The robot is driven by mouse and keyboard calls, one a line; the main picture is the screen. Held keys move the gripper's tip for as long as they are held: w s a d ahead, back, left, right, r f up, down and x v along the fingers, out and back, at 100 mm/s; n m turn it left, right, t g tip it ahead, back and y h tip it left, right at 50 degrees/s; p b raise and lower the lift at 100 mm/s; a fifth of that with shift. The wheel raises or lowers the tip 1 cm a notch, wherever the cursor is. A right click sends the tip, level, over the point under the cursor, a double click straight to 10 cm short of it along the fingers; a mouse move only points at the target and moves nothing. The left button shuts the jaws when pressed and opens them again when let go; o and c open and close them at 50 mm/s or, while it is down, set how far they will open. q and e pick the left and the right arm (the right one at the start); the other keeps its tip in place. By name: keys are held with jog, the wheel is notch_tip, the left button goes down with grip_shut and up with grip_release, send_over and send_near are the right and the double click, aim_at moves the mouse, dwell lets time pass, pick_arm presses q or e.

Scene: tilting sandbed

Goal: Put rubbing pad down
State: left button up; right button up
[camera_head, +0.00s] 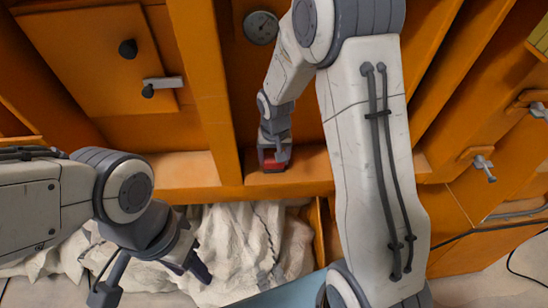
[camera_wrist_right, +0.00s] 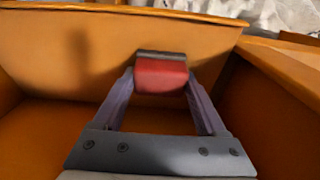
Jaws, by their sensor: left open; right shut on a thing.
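The rubbing pad (camera_head: 274,167) is a small red block with a dark grey edge. My right gripper (camera_head: 273,157) is shut on it over an orange ledge. In the right wrist view, the red pad (camera_wrist_right: 161,77) sits between the two purple-grey fingertips of my right gripper (camera_wrist_right: 161,82). I cannot tell whether the pad touches the ledge.
The orange ledge (camera_head: 210,182) runs across the middle, with an orange post (camera_head: 208,90) left of my right gripper.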

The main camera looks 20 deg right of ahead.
jog(key=shift+f, duration=0.1)
jog(key=o, duration=1.3)
jog(key=v, duration=1.2)
